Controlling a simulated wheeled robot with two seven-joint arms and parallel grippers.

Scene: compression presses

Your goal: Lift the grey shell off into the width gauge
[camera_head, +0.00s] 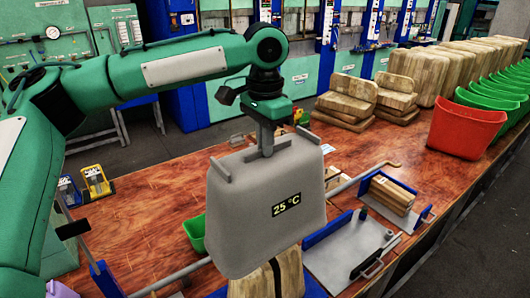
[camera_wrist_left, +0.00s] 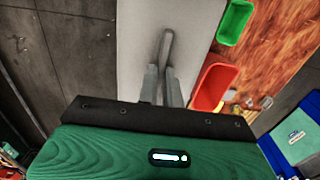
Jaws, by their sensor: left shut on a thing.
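The grey shell (camera_head: 268,215) is a tapered hood with a "25 °C" display on its front. It hangs upright from my left gripper (camera_head: 267,150), which is shut on the bar handle on its top. In the left wrist view the gripper's fingers (camera_wrist_left: 160,85) close on the handle above the shell's pale top (camera_wrist_left: 135,40). A brown block (camera_head: 268,280) shows just under the shell, partly hidden by it. A metal plate fixture with blue end walls (camera_head: 345,252), perhaps the width gauge, lies right of the shell. My right gripper is not in view.
Another blue-ended fixture (camera_head: 410,222) holds a brown block (camera_head: 391,196). Stacked brown blocks (camera_head: 345,100) and red (camera_head: 465,128) and green bins stand at the back right. A green bin (camera_head: 195,232) is left of the shell. The table's left part (camera_head: 150,210) is mostly bare.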

